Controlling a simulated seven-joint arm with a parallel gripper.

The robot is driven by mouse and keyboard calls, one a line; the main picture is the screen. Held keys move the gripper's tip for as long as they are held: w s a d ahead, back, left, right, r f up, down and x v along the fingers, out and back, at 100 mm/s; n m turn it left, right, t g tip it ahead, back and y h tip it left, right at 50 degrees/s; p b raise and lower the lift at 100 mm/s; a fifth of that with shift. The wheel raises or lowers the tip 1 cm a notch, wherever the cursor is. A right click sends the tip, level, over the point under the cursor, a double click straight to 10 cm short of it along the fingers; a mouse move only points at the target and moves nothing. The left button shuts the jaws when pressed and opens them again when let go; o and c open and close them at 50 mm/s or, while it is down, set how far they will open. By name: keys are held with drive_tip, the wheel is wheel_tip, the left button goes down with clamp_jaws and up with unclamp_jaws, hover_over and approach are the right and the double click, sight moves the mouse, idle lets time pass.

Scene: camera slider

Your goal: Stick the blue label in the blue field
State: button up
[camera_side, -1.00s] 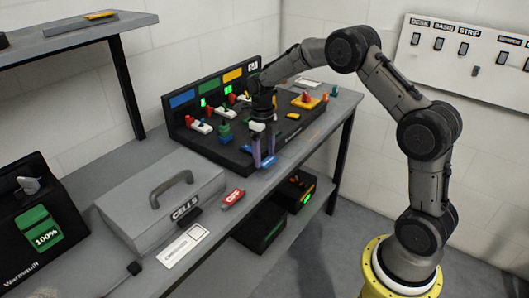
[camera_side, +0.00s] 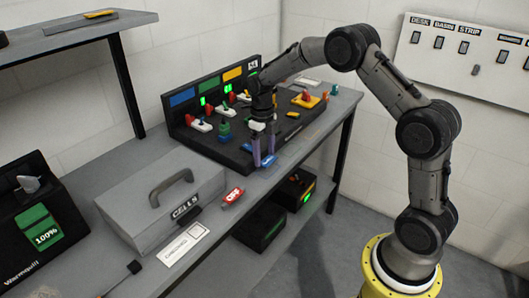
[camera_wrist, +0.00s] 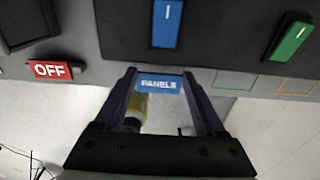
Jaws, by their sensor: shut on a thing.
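My gripper (camera_wrist: 159,82) is shut on a blue label (camera_wrist: 160,84) marked PANELS in white, held level between the fingertips. In the side view my gripper (camera_side: 264,161) points down at the front edge of the black console, with the blue label (camera_side: 269,160) at its tips. In the wrist view the label lies just below a blue switch (camera_wrist: 166,22) on the console. A green outlined field (camera_wrist: 236,80) and a yellow outlined field (camera_wrist: 297,87) lie to its right. No blue outlined field shows; the label may cover it. I cannot tell whether the label touches the surface.
A red OFF tag (camera_side: 232,195) lies on the bench left of my gripper. A grey CELLS case (camera_side: 150,212) stands further left. The black console (camera_side: 205,140) carries several coloured switches and a backboard with blue, green and yellow panels. Black boxes (camera_side: 262,226) sit below the bench.

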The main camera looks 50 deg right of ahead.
sight(265, 160)
drive_tip(key=shift+f, duration=1.05)
drive_tip(key=shift+f, duration=0.35)
drive_tip(key=shift+f, duration=0.15)
idle(0.4)
idle(0.4)
drive_tip(key=o, duration=1.2)
drive_tip(key=shift+o, duration=0.2)
wheel_tip(265, 160, up, 14)
drive_tip(key=shift+w, duration=0.35)
